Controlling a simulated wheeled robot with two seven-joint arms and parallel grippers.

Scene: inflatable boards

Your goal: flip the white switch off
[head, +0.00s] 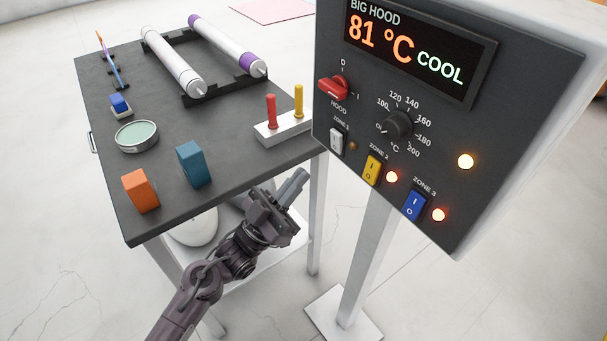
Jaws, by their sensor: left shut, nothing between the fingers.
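The white switch (336,139) is a small rocker under the ZONE 1 label on the dark control panel (440,130). The small lamp beside it looks dim. My left gripper (297,181) is shut and empty, below and left of the white switch and apart from the panel, near the table's front right corner. The yellow switch (373,170) and the blue switch (414,205) sit lower right, each with a lit red lamp. My right gripper is not in view.
A red knob (334,88), a black dial (398,125) and a display reading 81 °C COOL share the panel. The dark table (90,160) holds a white block with red and yellow pegs (284,128), orange (141,190) and blue blocks (194,163), a round tin and rollers.

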